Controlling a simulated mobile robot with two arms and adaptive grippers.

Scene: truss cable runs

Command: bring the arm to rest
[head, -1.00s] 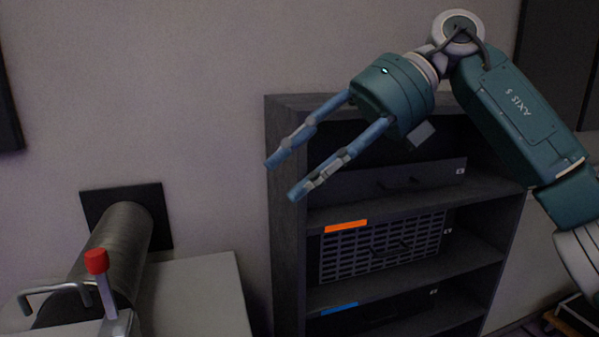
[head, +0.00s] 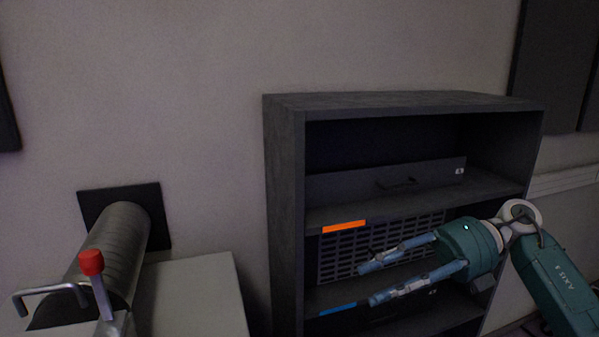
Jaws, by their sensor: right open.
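My right gripper (head: 365,284) is at the lower right of the head view, in front of the dark shelf unit. It is open and empty, with its two blue fingers apart and pointing left. My teal right arm (head: 562,285) comes in from the lower right edge. The fingers cover part of the grille-fronted box and the lower shelf. My left gripper is not in view.
The dark shelf unit (head: 284,200) holds a drawer-like box (head: 350,184) on top and a grille-fronted box (head: 340,255) below, with orange and blue labels. At left are a ribbed duct (head: 118,240), a red-capped lever (head: 91,262) and a pale cabinet (head: 195,290).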

